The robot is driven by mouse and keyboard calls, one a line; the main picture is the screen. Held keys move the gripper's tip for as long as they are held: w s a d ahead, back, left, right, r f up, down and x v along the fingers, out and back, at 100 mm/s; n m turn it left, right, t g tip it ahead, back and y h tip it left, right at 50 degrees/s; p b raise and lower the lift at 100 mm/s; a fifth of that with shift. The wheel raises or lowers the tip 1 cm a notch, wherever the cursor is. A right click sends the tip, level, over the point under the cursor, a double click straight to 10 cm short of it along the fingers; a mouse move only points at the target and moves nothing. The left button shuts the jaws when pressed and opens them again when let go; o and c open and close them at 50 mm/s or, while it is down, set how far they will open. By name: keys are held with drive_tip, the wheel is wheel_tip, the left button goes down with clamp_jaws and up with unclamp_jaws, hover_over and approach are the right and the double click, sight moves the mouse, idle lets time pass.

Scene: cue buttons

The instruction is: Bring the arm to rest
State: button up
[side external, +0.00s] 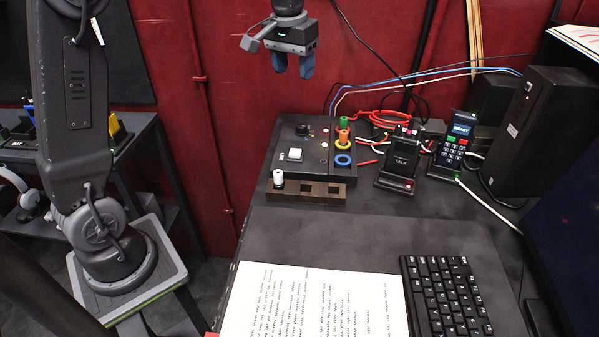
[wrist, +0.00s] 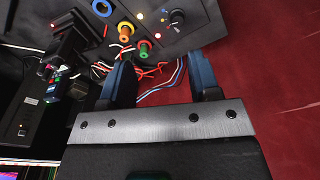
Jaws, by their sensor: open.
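My gripper (side external: 293,66) hangs in the air above the back of the desk, in front of the red wall, with its blue fingers pointing down. Its two fingers are apart and nothing is between them. In the wrist view my gripper (wrist: 160,82) also shows open and empty, with cables and the red wall behind it. The black control box (side external: 300,150) with a white square button (side external: 295,154) stands on the desk below it, clear of the fingers.
A wooden block (side external: 322,192) with a white peg (side external: 278,177) sits before the box. Right of it stand a talk radio (side external: 401,160), a keypad handset (side external: 453,147) and a tall black case (side external: 536,130). Paper sheets (side external: 310,303) and a keyboard (side external: 447,295) lie in front.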

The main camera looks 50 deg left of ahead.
drive_tip(key=s+d+f+m+t, duration=0.1)
drive_tip(key=s+d, duration=0.4)
drive_tip(key=s, duration=0.7)
drive_tip(key=s+d+f+m+t, duration=0.2)
drive_tip(key=s+d+t, duration=0.1)
drive_tip(key=s, duration=0.9)
drive_tip(key=shift+d+m, duration=0.4)
drive_tip(key=shift+d, duration=0.45)
